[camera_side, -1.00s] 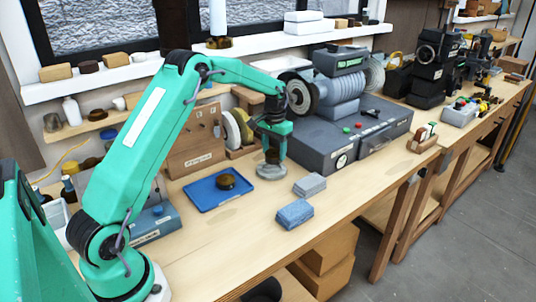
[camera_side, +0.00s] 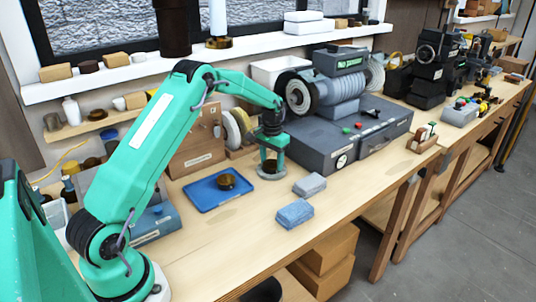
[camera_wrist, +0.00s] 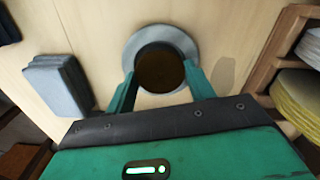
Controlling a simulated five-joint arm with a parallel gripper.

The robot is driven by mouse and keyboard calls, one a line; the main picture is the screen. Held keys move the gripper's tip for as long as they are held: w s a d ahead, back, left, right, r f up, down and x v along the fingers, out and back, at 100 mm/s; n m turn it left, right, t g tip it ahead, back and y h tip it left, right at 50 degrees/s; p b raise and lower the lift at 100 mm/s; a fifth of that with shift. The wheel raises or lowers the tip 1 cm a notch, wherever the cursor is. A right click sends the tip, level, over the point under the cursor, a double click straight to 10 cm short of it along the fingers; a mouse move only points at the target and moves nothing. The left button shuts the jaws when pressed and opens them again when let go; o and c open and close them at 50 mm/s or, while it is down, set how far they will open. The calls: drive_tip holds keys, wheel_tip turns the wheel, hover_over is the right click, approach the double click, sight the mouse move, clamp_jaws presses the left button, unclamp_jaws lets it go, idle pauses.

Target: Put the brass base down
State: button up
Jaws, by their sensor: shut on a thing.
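My gripper (camera_side: 270,163) is low over the bench, its two fingers shut on the dark brass base (camera_wrist: 160,69). In the wrist view the base is a dark brown disc between the fingertips. A round grey plate (camera_wrist: 187,42) shows around and beneath it. In the side view the plate (camera_side: 270,176) lies on the bench under my gripper. I cannot tell whether the base touches the plate. Another brass-brown round piece (camera_side: 227,181) sits on the blue tray (camera_side: 205,196) to the left of my gripper.
Two blue-grey blocks (camera_side: 295,213) (camera_side: 309,184) lie right of the plate, toward the front edge. A grey machine (camera_side: 345,135) stands close on the right. A wooden unit (camera_side: 196,150) and pale discs (camera_side: 232,130) stand behind. The bench in front of the plate is clear.

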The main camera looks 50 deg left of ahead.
sight(272, 163)
drive_tip(key=o, duration=1)
drive_tip(key=shift+f, duration=0.1)
drive_tip(key=shift+c, duration=0.2)
wheel_tip(272, 163, up, 12)
drive_tip(key=shift+r, duration=0.2)
idle(0.5)
